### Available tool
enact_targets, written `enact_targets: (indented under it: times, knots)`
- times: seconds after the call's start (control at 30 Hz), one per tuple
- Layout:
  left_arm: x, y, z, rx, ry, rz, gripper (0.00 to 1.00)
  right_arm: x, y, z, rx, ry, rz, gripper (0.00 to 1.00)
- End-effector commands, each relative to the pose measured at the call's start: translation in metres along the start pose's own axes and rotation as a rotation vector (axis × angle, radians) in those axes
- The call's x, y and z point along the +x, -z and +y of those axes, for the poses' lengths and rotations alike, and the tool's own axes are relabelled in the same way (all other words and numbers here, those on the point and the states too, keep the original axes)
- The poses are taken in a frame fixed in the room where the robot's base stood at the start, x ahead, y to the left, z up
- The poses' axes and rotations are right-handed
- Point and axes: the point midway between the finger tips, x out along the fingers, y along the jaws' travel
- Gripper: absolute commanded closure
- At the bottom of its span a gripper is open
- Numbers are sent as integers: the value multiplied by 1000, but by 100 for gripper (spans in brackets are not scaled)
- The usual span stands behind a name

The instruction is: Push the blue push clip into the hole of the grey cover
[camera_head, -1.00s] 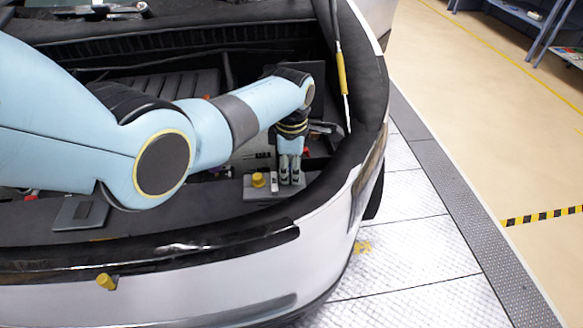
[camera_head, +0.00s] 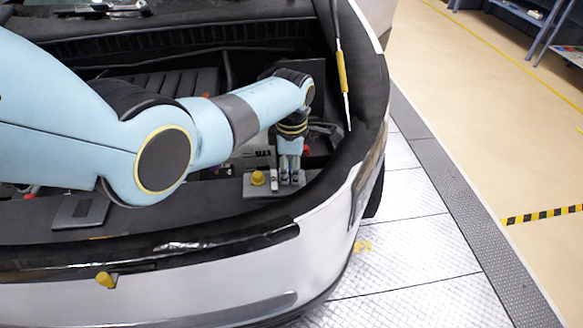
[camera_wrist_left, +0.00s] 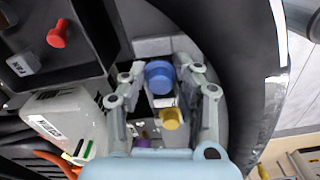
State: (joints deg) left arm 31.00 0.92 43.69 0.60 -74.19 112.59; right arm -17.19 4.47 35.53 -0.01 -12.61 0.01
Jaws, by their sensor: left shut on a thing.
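The blue push clip (camera_wrist_left: 160,77) shows its round head in the left wrist view, between the fingertips of my left gripper (camera_wrist_left: 160,74). The gripper is shut on the clip. In the head view my left gripper (camera_head: 290,181) points down at the right part of a small grey tray (camera_head: 250,191), and I cannot make out the clip there. Whether the clip touches the tray is unclear. A flat grey plate (camera_head: 80,211) lies to the left on the dark front panel; I cannot tell whether it is the grey cover, and no hole is clear. My right gripper is not seen.
A yellow cap (camera_head: 258,178) and a small white piece (camera_head: 274,179) are on the tray beside my left fingers. The car's front rim (camera_head: 150,250) curves around the bay. A yellow-gripped rod (camera_head: 341,72) stands at the right.

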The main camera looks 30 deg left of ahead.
Motion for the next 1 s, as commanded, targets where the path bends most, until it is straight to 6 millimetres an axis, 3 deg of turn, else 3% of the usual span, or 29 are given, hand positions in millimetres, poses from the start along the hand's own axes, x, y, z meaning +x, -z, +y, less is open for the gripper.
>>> enact_targets:
  times: [0.23, 0.27, 0.43, 0.77, 1.0]
  knots:
    - [7, 0, 0, 0, 0, 0, 81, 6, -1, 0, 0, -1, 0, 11]
    - [6, 0, 0, 0, 0, 0, 66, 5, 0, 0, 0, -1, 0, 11]
    - [6, 0, -1, 0, 1, 0, 44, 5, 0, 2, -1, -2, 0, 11]
    - [5, 0, -1, 0, 2, 0, 43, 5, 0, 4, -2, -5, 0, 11]
    - [-21, 0, 0, 0, -3, -1, 43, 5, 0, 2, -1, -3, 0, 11]
